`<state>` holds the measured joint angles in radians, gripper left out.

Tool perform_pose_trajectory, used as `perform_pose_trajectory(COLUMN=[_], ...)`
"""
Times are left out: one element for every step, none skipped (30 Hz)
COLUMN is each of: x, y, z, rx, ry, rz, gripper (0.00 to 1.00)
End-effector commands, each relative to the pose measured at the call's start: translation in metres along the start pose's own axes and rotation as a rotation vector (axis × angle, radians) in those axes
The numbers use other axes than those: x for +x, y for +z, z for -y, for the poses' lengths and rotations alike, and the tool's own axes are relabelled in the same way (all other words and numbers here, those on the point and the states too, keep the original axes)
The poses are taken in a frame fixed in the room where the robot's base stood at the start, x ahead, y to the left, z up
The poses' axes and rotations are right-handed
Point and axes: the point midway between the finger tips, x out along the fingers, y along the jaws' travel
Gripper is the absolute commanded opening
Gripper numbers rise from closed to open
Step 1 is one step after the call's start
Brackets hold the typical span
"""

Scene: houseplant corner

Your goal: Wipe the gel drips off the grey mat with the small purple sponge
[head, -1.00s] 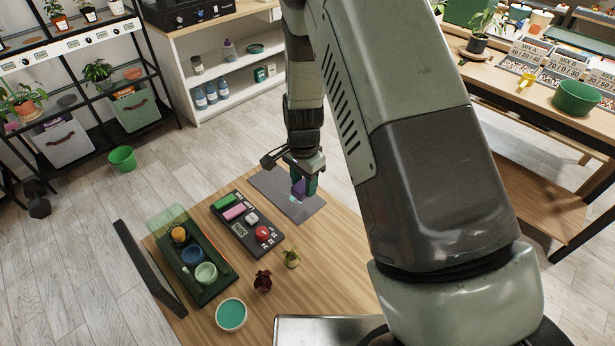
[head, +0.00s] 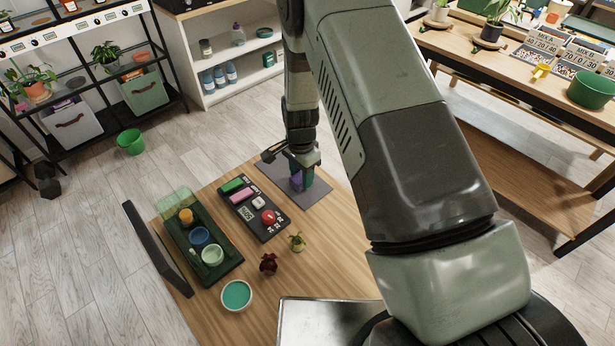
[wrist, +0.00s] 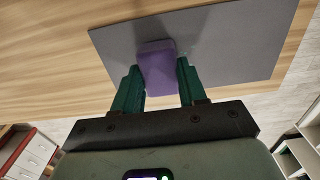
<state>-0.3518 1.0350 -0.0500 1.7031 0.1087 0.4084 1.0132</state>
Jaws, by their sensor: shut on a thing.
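My gripper (head: 303,180) is shut on the small purple sponge (head: 295,183), with one teal finger on each side of it. The wrist view shows the sponge (wrist: 157,66) upright between the fingers. The sponge is at or just above the middle of the grey mat (head: 318,194); I cannot tell for certain whether it touches.
Left of the mat lies a dark tray (head: 247,217) with green, pink and white blocks and a red knob. A dark green caddy (head: 222,264) with cups, two small plants and a teal-filled bowl (head: 237,295) stand nearer. Bare wood lies right of the plants.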

Motion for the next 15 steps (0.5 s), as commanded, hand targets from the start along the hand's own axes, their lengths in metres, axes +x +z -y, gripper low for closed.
perform_pose_trajectory(x=[0.001,0.002,0.0,0.0,0.002,0.004,-0.001,-0.001,0.001,0.002,0.001,0.0,0.001,0.002,0.0], y=[0.001,0.001,0.0,0.0,0.0,0.0,0.0,0.0,0.0,0.0,0.0,0.001,0.0,0.0,0.0], z=[0.006,0.009,0.013,0.015,0.018,0.021,0.025,0.027,0.03,0.033,0.036,0.04,0.037,0.033,0.029], rx=[-0.003,-0.003,-0.003,-0.003,-0.003,-0.002,-0.002,-0.002,-0.003,-0.003,-0.004,-0.004,-0.001,0.0,0.0], ry=[-0.002,-0.002,-0.004,-0.003,-0.003,-0.001,-0.004,-0.003,-0.002,-0.001,-0.004,-0.003,-0.001,0.0,-0.001], rz=[-0.001,0.0,-0.002,-0.002,-0.001,0.0,-0.002,-0.001,-0.001,-0.001,-0.002,-0.002,0.0,0.001,0.0], gripper=[0.08,0.08,0.08,0.08,0.08,0.08,0.08,0.08,0.08,0.08,0.08,0.08,0.08,0.08,0.08])
